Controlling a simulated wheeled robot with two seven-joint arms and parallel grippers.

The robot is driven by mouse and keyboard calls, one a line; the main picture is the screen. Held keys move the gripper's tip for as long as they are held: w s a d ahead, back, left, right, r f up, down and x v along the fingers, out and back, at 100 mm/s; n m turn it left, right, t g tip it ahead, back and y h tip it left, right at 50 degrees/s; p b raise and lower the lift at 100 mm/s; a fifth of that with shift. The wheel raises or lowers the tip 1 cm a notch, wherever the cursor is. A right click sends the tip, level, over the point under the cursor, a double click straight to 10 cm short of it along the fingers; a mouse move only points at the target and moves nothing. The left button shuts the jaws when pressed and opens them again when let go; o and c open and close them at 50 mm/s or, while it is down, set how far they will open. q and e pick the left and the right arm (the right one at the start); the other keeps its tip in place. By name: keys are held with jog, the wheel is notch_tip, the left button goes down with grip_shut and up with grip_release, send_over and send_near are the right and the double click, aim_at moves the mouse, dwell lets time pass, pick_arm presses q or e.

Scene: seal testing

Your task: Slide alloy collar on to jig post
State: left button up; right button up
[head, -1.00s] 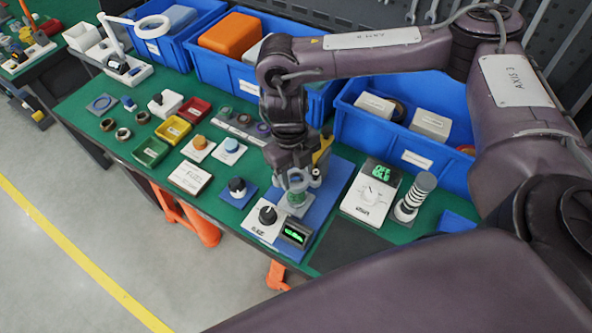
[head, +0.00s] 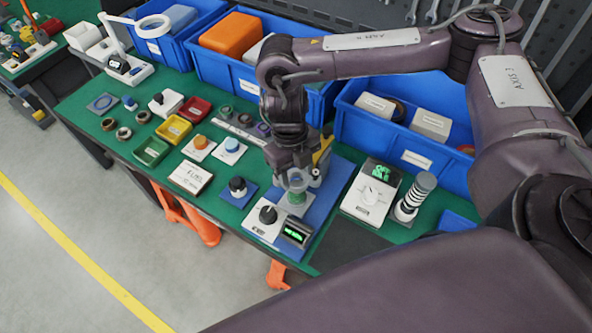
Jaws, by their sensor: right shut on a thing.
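My right gripper (head: 297,181) points down over the jig on the blue mat (head: 328,200), in the middle of the head view. It is shut on a small pale grey-green ring, which I take to be the alloy collar; the fingers hide much of it. Directly below is the jig post (head: 296,198), greenish, on a light block. The gripper and collar are at the top of the post; I cannot tell how far the collar is around it. My left gripper is not in view.
A striped post (head: 412,201) and a white dial unit (head: 371,195) are to the right. Blue bins (head: 405,145) line the back. Several loose rings (head: 124,133) lie at left.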

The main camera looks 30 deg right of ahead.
jog(key=shift+f, duration=0.3)
jog(key=o, duration=1.1)
jog(key=shift+a, duration=0.1)
jog(key=shift+o, duration=0.2)
notch_tip(320, 180, up, 4)
jog(key=p, duration=0.4)
notch_tip(320, 180, up, 3)
jog(key=p, duration=0.3)
dwell(0.3)
